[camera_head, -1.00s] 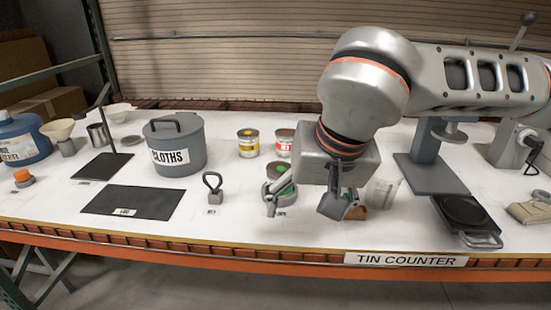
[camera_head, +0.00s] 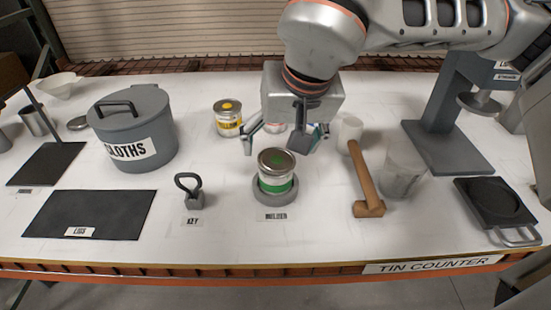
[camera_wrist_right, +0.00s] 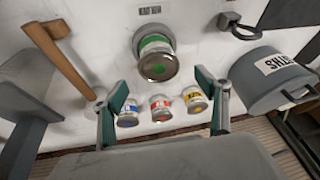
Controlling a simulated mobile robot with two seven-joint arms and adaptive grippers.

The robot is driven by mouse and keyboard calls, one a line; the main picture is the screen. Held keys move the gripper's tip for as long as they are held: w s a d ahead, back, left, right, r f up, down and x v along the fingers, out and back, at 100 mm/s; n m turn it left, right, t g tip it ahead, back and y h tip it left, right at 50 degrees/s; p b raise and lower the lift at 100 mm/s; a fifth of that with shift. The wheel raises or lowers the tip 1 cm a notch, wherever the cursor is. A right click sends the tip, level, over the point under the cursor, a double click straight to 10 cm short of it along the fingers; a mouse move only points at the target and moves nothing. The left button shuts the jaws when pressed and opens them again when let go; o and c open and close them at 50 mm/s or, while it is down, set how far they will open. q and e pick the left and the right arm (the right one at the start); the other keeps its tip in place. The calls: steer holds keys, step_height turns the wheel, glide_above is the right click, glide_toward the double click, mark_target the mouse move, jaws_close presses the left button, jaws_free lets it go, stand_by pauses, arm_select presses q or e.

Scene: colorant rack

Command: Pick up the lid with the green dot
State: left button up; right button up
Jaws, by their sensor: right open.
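The lid with the green dot (camera_head: 277,161) sits on top of a tin with a green band (camera_head: 279,183). The tin stands upright in a round grey holder (camera_head: 267,197). In the right wrist view the lid (camera_wrist_right: 158,68) is beyond the fingertips, near the middle top. My right gripper (camera_head: 280,142) is open and empty, behind the tin in the head view and apart from the lid. Its two fingers also show in the right wrist view (camera_wrist_right: 160,95). My left gripper is not in view.
Yellow (camera_head: 229,118), red (camera_wrist_right: 160,107) and blue (camera_wrist_right: 128,113) tins stand behind. A mallet (camera_head: 364,180) and a translucent cup (camera_head: 402,177) are to the right. A key tool (camera_head: 193,193), a dark lids mat (camera_head: 92,213) and a cloths bin (camera_head: 132,140) are to the left.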

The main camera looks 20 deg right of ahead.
mark_target(276, 158)
steer(key=x, duration=0.5)
steer(key=shift+w+d, duration=0.1)
steer(key=c, duration=0.8)
steer(key=shift+r, duration=0.15)
steer(key=shift+c, duration=0.2)
